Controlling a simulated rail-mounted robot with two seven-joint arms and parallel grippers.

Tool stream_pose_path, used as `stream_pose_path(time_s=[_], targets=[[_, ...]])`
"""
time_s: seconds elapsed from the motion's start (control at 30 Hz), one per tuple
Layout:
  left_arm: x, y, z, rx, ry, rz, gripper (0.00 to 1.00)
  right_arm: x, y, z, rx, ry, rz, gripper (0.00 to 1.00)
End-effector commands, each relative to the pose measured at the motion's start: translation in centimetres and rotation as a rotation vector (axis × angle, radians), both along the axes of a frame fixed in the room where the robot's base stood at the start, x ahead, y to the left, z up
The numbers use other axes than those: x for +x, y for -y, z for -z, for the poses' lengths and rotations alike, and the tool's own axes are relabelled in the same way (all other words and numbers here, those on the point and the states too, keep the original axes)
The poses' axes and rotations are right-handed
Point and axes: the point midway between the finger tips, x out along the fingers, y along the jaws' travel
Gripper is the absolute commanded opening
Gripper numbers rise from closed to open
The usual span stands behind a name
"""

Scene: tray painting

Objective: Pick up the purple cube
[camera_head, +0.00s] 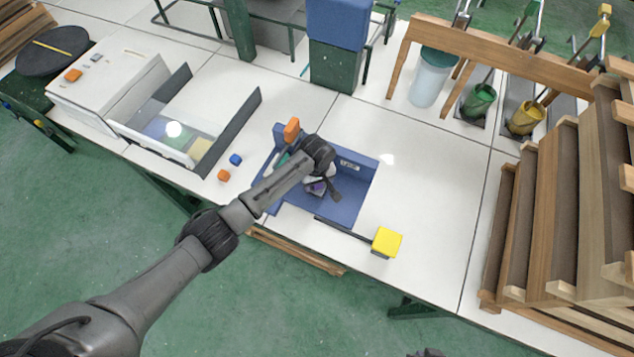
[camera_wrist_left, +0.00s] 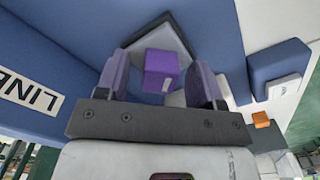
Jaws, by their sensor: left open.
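The purple cube (camera_wrist_left: 162,68) shows in the left wrist view between the two spread fingers of my left gripper (camera_wrist_left: 160,80). It sits on a light patch with a dark border inside the blue tray. In the head view my left gripper (camera_head: 324,188) reaches down into the blue tray (camera_head: 350,207), and only a little purple shows beneath it. The left gripper is open, with its fingers on either side of the cube; contact cannot be told. My right gripper is not clearly visible.
Wooden racks (camera_head: 545,210) stand at right.

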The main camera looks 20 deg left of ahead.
Motion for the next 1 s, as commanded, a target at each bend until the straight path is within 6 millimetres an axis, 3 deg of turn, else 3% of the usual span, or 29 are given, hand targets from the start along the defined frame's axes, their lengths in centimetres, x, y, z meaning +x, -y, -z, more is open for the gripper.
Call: stream_pose_path(time_s=[0.07,0.67,1.0], targets=[[0.01,0.02,-0.03,0.000,0.000,0.000,0.62,0.00,-0.05,-0.02,0.002,0.000,0.002,0.00],[0.01,0.02,-0.06,0.000,0.000,0.000,0.06,-0.01,0.03,-0.02,-0.001,0.000,-0.001,0.00],[0.03,0.04,-0.91,-0.001,0.001,0.001,0.05,-0.03,0.22,-0.33,-0.007,0.000,-0.005,0.00]])
